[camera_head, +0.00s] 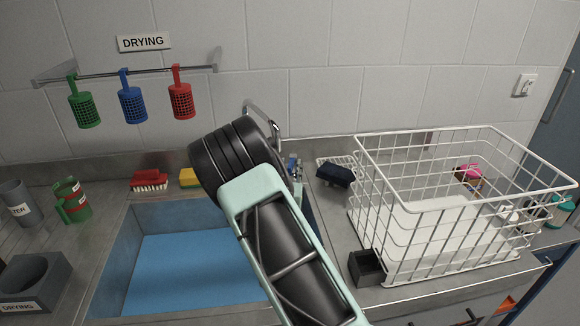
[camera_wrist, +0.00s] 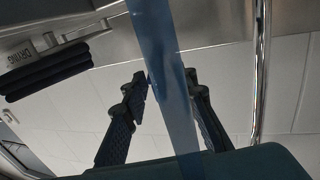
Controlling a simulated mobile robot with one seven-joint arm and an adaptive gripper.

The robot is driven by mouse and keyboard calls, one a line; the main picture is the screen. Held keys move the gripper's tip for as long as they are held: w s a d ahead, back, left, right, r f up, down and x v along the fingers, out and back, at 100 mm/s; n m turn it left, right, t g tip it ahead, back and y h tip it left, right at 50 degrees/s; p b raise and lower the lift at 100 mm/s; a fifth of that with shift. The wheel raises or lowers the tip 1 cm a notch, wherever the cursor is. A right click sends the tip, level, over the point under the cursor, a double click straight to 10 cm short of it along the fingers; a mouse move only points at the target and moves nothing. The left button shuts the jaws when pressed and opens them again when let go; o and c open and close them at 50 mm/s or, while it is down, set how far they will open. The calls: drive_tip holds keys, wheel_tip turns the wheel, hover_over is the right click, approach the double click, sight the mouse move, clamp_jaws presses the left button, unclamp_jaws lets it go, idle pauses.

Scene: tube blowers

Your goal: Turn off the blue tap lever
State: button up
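A small blue piece, apparently the blue tap lever (camera_head: 292,164), shows just right of my wrist in the head view, mostly hidden behind it. The chrome tap spout (camera_head: 265,118) arches above my wrist; a chrome pipe (camera_wrist: 261,70) runs down the wrist view. My gripper (camera_wrist: 166,82) has its two dark fingers apart. A long, translucent-looking blue strip (camera_wrist: 165,45) passes between or in front of them; I cannot tell whether it is water or the lever, or whether the fingers touch it. My arm hides the fingers in the head view.
The sink (camera_head: 125,245) with blue in its basin lies below my arm. A white wire basket (camera_head: 470,260) stands close on the right. A red brush (camera_head: 148,179) and yellow sponge (camera_head: 189,178) lie left. Colored holders hang from a rail (camera_head: 130,72).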

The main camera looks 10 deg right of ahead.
drive_tip(key=shift+c, duration=0.4)
clamp_jaws()
drive_tip(key=shift+d, duration=0.1)
drive_tip(key=shift+d+f+n+y+b, duration=0.1)
drive_tip(key=shift+d+n+y+b, duration=0.3)
drive_tip(key=shift+b, duration=0.5)
drive_tip(key=shift+s+d+r+n+t+y+b, duration=0.1)
drive_tip(key=shift+d+n+y+b, duration=0.15)
drive_tip(key=shift+n+y+b, duration=0.35)
drive_tip(key=shift+w+d+r+n+t+y+b, duration=0.1)
drive_tip(key=shift+d+n+y+b, duration=0.15)
drive_tip(key=shift+y+b, duration=0.7)
drive_tip(key=shift+s+d+n+t+y+b, duration=0.1)
drive_tip(key=shift+d+n+y+b, duration=0.15)
drive_tip(key=shift+n+y+b, duration=0.35)
drive_tip(key=shift+o, duration=0.4)
unclamp_jaws()
